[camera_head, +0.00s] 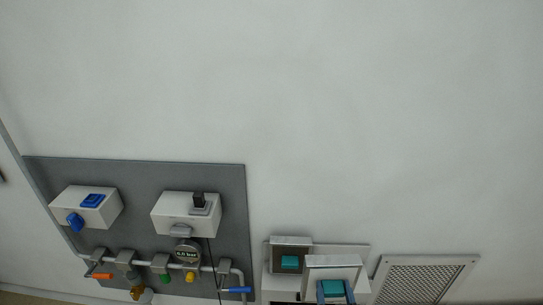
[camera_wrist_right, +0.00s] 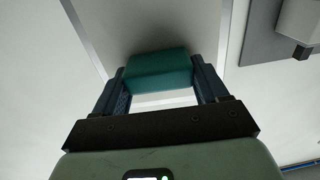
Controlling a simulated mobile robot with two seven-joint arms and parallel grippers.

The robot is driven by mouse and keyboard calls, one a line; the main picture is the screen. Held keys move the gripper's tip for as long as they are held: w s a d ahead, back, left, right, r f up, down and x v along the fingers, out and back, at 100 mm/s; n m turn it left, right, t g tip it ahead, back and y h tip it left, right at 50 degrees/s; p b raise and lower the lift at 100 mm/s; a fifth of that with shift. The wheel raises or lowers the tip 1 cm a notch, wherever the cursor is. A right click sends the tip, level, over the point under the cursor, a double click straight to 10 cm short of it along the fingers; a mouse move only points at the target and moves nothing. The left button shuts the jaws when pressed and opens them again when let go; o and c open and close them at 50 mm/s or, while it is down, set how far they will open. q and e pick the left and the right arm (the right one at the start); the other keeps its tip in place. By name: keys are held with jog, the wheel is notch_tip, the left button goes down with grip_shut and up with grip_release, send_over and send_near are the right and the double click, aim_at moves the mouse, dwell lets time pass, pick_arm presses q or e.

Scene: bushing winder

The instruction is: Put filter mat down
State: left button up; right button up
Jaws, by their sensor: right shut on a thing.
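The filter mat I hold shows low in the head view as a white-framed square panel (camera_head: 333,262) with a teal grip block (camera_head: 334,287) on its face. My right gripper (camera_head: 336,297) is shut on this block at the lower edge of the view, with dark blue fingers on both sides of it. In the right wrist view the fingers of the gripper (camera_wrist_right: 160,80) clasp the teal block (camera_wrist_right: 157,70), and the pale panel (camera_wrist_right: 140,25) extends behind it. The lower part of the mat is cut off in the head view. My left gripper is not in view.
A second framed panel (camera_head: 291,242) with a teal block stands just left of and behind the held one. A perforated vent grille (camera_head: 425,282) is on the right. A grey board (camera_head: 135,175) carries two white boxes, pipes, valves and a gauge (camera_head: 188,252). The wall above is bare.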

jog(key=shift+w+r+p, duration=0.3)
jog(key=shift+r+p, duration=0.05)
jog(key=shift+r, duration=0.4)
jog(key=shift+f, duration=0.1)
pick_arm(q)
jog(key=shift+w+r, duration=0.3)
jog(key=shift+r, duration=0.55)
pick_arm(e)
jog(key=s+f, duration=0.4)
jog(key=shift+f, duration=0.35)
jog(key=shift+w+a+r, duration=0.1)
